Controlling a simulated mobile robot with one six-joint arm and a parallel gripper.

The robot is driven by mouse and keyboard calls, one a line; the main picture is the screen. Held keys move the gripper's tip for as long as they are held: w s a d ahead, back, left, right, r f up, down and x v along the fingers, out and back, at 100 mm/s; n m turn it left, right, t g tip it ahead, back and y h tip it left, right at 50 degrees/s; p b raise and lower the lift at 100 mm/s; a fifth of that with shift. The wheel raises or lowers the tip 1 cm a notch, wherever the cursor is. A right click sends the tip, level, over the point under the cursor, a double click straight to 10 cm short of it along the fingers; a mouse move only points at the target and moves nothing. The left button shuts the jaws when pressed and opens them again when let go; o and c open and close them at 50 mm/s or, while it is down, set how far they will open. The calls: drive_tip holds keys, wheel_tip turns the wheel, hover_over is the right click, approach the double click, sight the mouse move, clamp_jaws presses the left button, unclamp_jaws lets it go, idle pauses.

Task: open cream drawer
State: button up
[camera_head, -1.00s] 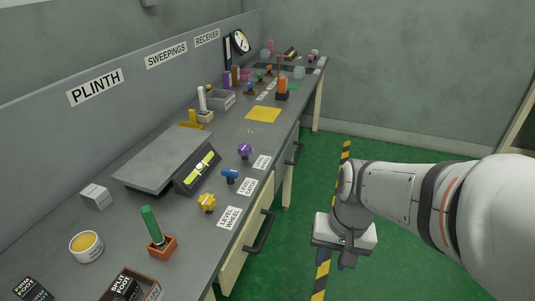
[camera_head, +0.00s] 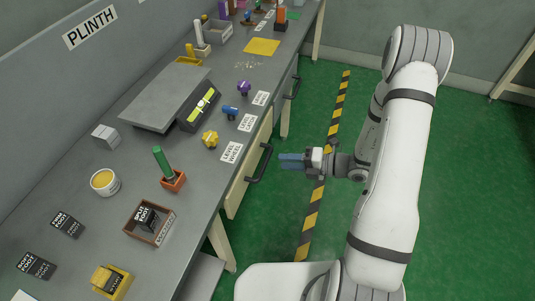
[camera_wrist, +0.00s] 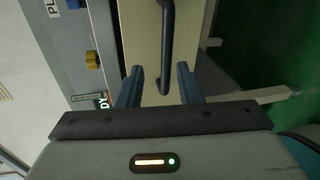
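The cream drawer (camera_head: 240,187) is under the front edge of the grey bench and looks shut. Its dark bar handle (camera_head: 260,164) sticks out from the front. My gripper (camera_head: 284,161) is to the right of the handle, with its blue fingers pointing left at it and a small gap between. In the wrist view my gripper (camera_wrist: 158,78) is open and empty. The cream drawer front (camera_wrist: 142,35) fills the middle there, and the dark handle (camera_wrist: 167,45) runs lengthwise, its near end appearing between the fingers. Neither finger appears to touch it.
Another dark handle (camera_head: 292,88) is farther along the bench. Knobs, including a yellow one (camera_head: 210,139), stand near the bench edge (camera_head: 215,180). A green-handled item in an orange block (camera_head: 173,181) stands closer. The green floor (camera_head: 290,215) beside the bench is open.

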sight(267, 157)
drive_tip(key=shift+m+t, duration=0.6)
drive_tip(key=shift+m, duration=0.3)
drive_tip(key=x, duration=0.2)
drive_tip(key=b+x, duration=0.1)
drive_tip(key=x, duration=0.2)
drive_tip(key=f+x, duration=0.1)
drive_tip(key=x, duration=0.1)
drive_tip(key=shift+w+f+b, duration=0.1)
drive_tip(key=shift+w+b, duration=0.3)
drive_tip(key=shift+w, duration=0.1)
drive_tip(key=shift+c, duration=0.4)
clamp_jaws()
